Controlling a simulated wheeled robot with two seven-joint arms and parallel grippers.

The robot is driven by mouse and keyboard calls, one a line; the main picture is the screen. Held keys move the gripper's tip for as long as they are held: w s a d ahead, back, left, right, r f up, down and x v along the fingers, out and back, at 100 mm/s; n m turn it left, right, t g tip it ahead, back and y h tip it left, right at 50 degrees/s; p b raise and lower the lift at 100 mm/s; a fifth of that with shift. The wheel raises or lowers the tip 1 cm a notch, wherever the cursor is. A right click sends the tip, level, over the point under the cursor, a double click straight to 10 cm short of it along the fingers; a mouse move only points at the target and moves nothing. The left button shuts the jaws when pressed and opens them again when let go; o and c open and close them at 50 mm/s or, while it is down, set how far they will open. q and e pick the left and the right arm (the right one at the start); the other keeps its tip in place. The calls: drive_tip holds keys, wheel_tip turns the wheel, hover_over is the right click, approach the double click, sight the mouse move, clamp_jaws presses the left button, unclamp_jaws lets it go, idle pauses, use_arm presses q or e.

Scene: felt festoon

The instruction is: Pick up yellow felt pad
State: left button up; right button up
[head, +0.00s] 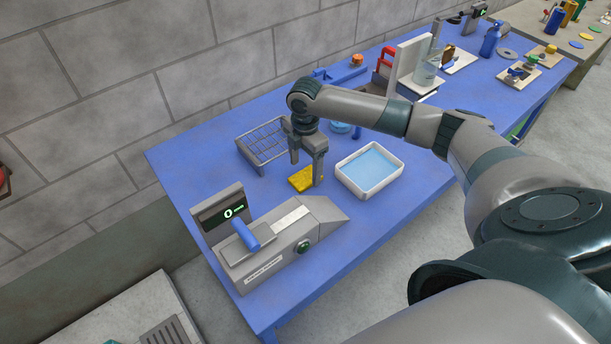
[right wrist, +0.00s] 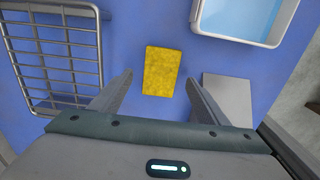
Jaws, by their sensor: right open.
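The yellow felt pad (head: 301,180) lies flat on the blue table, between the wire rack and the white tray. In the right wrist view the pad (right wrist: 162,71) is a yellow rectangle lying just beyond the fingertips, roughly centred between them. My right gripper (head: 308,170) points down over the pad and partly covers it in the head view. In the right wrist view its fingers (right wrist: 158,82) are spread apart with nothing between them. My left gripper does not show.
A wire rack (head: 264,144) stands left of the pad. A white tray with blue liquid (head: 369,170) stands to the right. A grey machine (head: 275,240) with a display and blue handle is nearer the front. More tools crowd the table's far end.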

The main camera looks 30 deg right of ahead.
drive_tip(key=shift+f+p, duration=0.35)
drive_tip(key=shift+f, duration=1.1)
drive_tip(key=c, duration=1.1)
drive_tip(key=shift+r, duration=0.15)
drive_tip(key=shift+r+b, duration=0.5)
drive_tip(key=shift+r, duration=0.1)
wheel_tip(320, 180, up, 2)
drive_tip(key=shift+r+b, duration=0.15)
drive_tip(key=shift+b, duration=0.5)
drive_tip(key=s+d+r+b, duration=0.1)
drive_tip(key=s+d+r, duration=0.1)
drive_tip(key=s+d+r+b, duration=0.1)
drive_tip(key=s+d+r, duration=0.1)
drive_tip(key=d, duration=0.1)
drive_tip(key=s+d+r+b, duration=0.1)
drive_tip(key=s+d+r, duration=0.1)
drive_tip(key=s+d, duration=0.1)
drive_tip(key=shift+d+r+b, duration=0.15)
drive_tip(key=shift+r+b, duration=0.15)
drive_tip(key=shift+s+d+r, duration=0.3)
drive_tip(key=shift+d+r, duration=0.05)
